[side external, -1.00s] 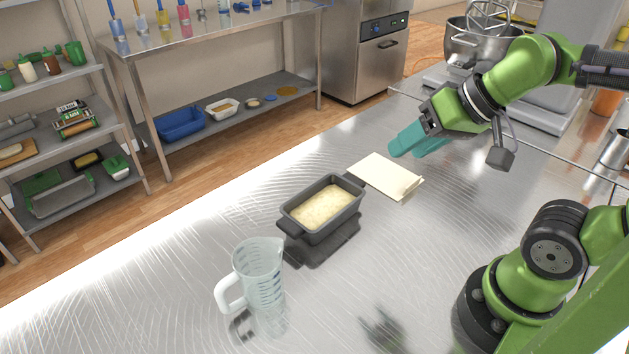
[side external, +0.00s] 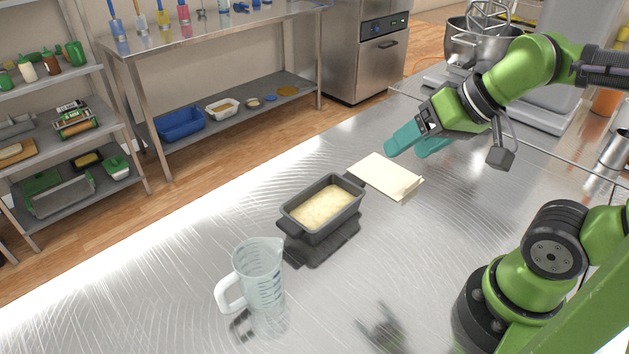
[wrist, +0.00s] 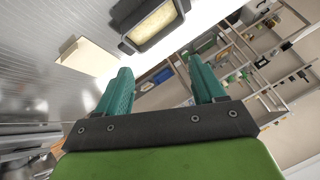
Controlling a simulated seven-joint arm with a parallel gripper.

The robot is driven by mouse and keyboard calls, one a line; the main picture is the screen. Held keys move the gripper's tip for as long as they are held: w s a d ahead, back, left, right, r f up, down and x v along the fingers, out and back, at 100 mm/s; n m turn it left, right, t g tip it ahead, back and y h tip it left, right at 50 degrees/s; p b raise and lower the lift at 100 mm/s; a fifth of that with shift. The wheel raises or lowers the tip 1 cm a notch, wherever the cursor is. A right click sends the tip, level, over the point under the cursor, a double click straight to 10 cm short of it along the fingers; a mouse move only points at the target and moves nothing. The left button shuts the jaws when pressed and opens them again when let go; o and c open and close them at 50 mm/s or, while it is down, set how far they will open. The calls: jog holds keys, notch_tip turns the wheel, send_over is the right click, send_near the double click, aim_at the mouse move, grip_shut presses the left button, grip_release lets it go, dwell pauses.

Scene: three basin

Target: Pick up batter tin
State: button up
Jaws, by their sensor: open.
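The batter tin (side external: 321,207) is a dark grey loaf tin with end handles, filled with pale yellow batter. It stands upright on the steel table in the middle of the side view. It also shows at the top of the wrist view (wrist: 155,28). My gripper (side external: 412,149) has teal fingers. It is open and empty, above the table to the upper right of the tin and apart from it. In the wrist view my two fingers (wrist: 165,80) are spread with nothing between them.
A folded cream cloth (side external: 385,176) lies on the table between the tin and my gripper. A clear measuring jug (side external: 259,275) stands near the tin, towards the front left. A mixer with a steel bowl (side external: 474,42) is at the back right. The table (side external: 165,290) is bare at the left.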

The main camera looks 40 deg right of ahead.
jog(key=o, duration=0.4)
